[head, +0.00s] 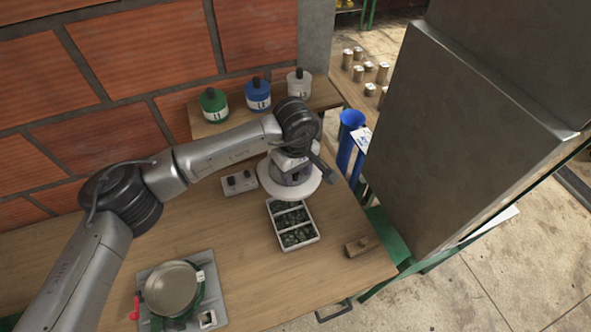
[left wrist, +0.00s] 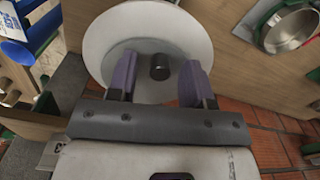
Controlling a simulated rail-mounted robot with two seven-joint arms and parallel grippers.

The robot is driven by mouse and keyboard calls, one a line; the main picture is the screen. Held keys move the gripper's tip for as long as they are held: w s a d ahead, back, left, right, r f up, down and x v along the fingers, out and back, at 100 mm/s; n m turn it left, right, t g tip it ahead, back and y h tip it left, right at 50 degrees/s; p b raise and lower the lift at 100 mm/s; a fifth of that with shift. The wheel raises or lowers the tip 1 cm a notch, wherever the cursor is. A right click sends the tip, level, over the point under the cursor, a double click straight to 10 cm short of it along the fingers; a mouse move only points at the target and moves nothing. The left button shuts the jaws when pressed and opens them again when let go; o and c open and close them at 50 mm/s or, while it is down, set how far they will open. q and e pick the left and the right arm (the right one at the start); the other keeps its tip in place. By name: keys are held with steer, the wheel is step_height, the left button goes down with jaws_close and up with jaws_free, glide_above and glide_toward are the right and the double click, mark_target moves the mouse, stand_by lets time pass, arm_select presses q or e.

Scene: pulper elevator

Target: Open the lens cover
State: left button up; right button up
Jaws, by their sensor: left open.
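A white round disc (head: 312,186), apparently the lens cover, is beneath my left gripper (head: 291,168) in the head view, which hides much of it. In the left wrist view the disc (left wrist: 110,35) fills the upper middle, and a short dark knob (left wrist: 159,67) stands at its centre. My left gripper (left wrist: 158,82) is open. Its two purple fingers are on either side of the knob, with visible gaps, so it holds nothing. The head view does not show what lies under the disc. My right gripper is in neither view.
A compartmented tray with dark contents (head: 270,203) lies just in front of the disc. A wooden block (head: 362,246), a round metal pan (head: 172,286), lidded jars (head: 257,94), and blue tubes (head: 345,150) stand around. A large grey cabinet (head: 455,130) bounds the right.

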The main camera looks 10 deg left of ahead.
arm_select(q)
steer(key=shift+c, duration=0.3)
jaws_close()
stand_by(0.4)
